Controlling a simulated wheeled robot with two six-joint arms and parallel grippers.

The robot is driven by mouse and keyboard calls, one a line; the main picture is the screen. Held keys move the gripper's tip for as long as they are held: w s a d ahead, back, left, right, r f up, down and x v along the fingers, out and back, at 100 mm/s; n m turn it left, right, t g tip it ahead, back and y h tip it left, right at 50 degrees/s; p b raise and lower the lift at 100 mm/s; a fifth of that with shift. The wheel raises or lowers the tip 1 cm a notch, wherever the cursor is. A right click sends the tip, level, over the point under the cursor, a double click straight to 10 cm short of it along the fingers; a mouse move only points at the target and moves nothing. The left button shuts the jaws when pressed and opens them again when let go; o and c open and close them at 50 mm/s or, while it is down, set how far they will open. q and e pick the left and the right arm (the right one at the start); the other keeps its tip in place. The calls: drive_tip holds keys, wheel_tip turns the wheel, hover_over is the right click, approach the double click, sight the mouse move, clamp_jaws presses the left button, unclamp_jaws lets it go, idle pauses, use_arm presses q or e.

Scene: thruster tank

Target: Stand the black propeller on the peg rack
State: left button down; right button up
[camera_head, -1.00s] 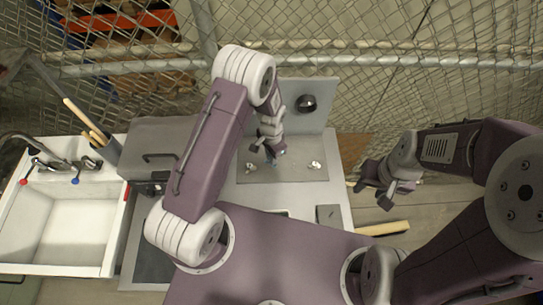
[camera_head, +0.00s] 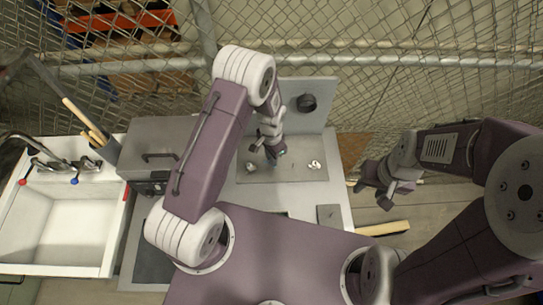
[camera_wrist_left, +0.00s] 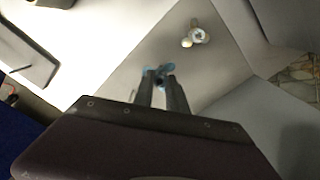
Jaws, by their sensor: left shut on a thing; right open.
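My left gripper (camera_head: 275,156) is shut on a small light-blue piece with a dark middle, low over a flat grey plate (camera_head: 296,177). In the left wrist view the blue piece (camera_wrist_left: 150,71) shows at the fingertips (camera_wrist_left: 164,80); its full shape is partly hidden by the fingers. I cannot tell whether it touches the plate. A small pale propeller-like part (camera_head: 314,164) lies right of the gripper, and another (camera_head: 251,167) lies left. I cannot make out a black propeller or the peg rack for certain. My right gripper (camera_head: 373,188) is open and empty, off the counter's right edge.
A grey upright panel (camera_head: 312,122) with a round black fitting (camera_head: 307,103) stands behind the plate. A white sink (camera_head: 68,232) and a grey box (camera_head: 160,140) are at left. A small grey square (camera_head: 330,214) lies at the front right. A wire fence closes the back.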

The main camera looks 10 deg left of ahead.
use_arm(q)
drive_tip(key=shift+f+b, duration=1.7)
drive_tip(key=shift+f, duration=0.55)
idle(1.0)
drive_tip(key=c, duration=1.3)
unclamp_jaws()
drive_tip(key=shift+o, duration=0.2)
drive_tip(key=shift+r, duration=0.1)
drive_tip(key=shift+r+p, duration=3.25)
drive_tip(key=shift+r, duration=0.75)
drive_tip(key=shift+f, duration=0.1)
